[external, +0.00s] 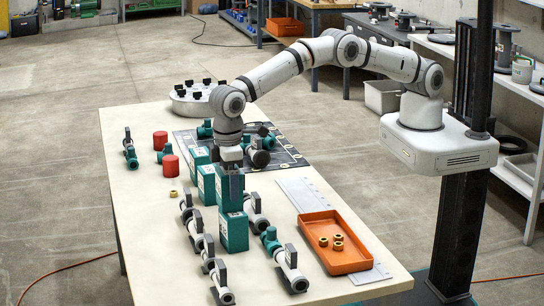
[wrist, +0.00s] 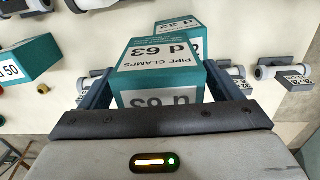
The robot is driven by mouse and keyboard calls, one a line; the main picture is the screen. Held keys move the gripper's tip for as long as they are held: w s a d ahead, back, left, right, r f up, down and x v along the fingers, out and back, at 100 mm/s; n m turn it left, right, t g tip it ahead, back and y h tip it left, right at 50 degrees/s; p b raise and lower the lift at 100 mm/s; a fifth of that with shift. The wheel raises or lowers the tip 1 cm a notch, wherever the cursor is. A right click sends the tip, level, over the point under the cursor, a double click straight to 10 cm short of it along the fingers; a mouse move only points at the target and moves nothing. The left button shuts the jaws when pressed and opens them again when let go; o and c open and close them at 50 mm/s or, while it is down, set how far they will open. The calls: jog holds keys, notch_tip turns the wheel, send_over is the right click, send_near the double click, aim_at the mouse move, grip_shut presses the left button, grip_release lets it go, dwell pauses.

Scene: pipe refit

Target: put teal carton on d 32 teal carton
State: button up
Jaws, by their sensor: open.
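A teal carton with a white label reading "PIPE CLAMPS d 63" (wrist: 160,65) stands between the two fingers of my gripper (wrist: 157,85) in the wrist view. The fingers are open, one along each side of it. A teal carton marked d 32 (wrist: 180,32) shows just beyond it, partly hidden. Another teal carton marked d 50 (wrist: 25,62) is at the left. In the external view, my gripper (external: 231,168) points down over a teal carton (external: 229,192) in a group; a further teal carton (external: 234,232) stands in front. Labels are too small to read there.
An orange tray (external: 334,227) with several brass rings lies at the table's right. Several grey-and-teal valves (external: 199,233) flank the cartons. Red cylinders (external: 169,164) stand at the left, and a round grey device (external: 197,100) at the back. The table's left front is bare.

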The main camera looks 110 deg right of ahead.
notch_tip(320, 180, up, 11)
jog(key=shift+r+b, duration=0.1)
jog(key=shift+b, duration=0.6)
jog(key=shift+d+r, duration=0.15)
jog(key=shift+r, duration=0.2)
jog(key=s+d+r+t, duration=0.1)
jog(key=s+d+r, duration=0.5)
jog(key=d+r, duration=0.45)
jog(key=s+d+r+t, duration=0.1)
jog(key=s+d+r, duration=0.25)
jog(key=s, duration=0.25)
jog(key=s+d+r, duration=0.2)
jog(key=s+d, duration=0.2)
jog(key=s, duration=0.2)
jog(key=s+d+f, duration=0.2)
jog(key=s+d, duration=0.1)
jog(key=s, duration=0.6)
jog(key=s+d+f+t, duration=0.1)
jog(key=s+d+f, duration=0.1)
jog(key=s, duration=0.7)
jog(key=s+d+f, duration=0.3)
jog(key=s, duration=0.6)
jog(key=shift+s+d+f+t, duration=0.25)
jog(key=shift+d+f+t, duration=0.05)
jog(key=shift+d+f, duration=0.1)
jog(key=shift+f, duration=0.15)
